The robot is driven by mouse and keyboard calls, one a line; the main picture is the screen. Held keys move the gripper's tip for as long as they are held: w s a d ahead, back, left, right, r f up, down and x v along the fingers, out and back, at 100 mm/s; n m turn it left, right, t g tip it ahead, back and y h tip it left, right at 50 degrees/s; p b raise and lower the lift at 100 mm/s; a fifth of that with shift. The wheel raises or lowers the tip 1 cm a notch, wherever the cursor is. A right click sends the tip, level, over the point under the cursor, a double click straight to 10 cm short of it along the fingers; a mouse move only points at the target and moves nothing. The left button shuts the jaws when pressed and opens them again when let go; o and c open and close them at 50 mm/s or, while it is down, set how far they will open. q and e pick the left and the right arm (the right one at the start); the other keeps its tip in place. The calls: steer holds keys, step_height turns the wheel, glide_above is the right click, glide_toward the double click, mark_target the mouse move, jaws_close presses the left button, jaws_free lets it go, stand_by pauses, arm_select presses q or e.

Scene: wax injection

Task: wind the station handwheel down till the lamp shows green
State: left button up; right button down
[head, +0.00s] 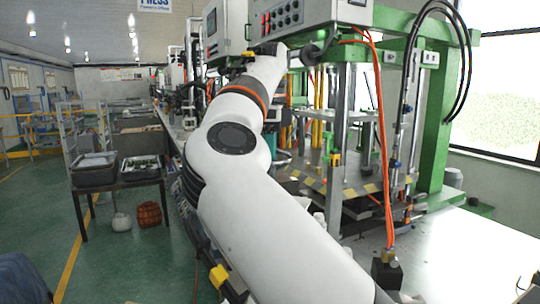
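One white arm of mine, seemingly the right, rises from the bottom edge and reaches to the green press (437,130). Its far end meets dark parts just under the control box (285,18). I cannot tell the gripper's fingers from the machine there, nor whether they touch anything. I cannot make out the handwheel; the arm covers part of the station. The control box has red and dark buttons or lamps on its face, and no lit green lamp is clear to me. My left gripper is not seen.
Orange hoses (381,130) and black cables hang on the press's right. A bright worktop (450,262) lies at the lower right. Grey trays (94,172) stand on a dark table to the left, with a brown basket (149,214) on the floor. The green floor at left is mostly clear.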

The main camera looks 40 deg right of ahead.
steer(key=shift+r, duration=0.15)
stand_by(0.3)
steer(key=c, duration=1.2)
jaws_free()
step_height(320, 180, up, 12)
steer(key=p, duration=0.6)
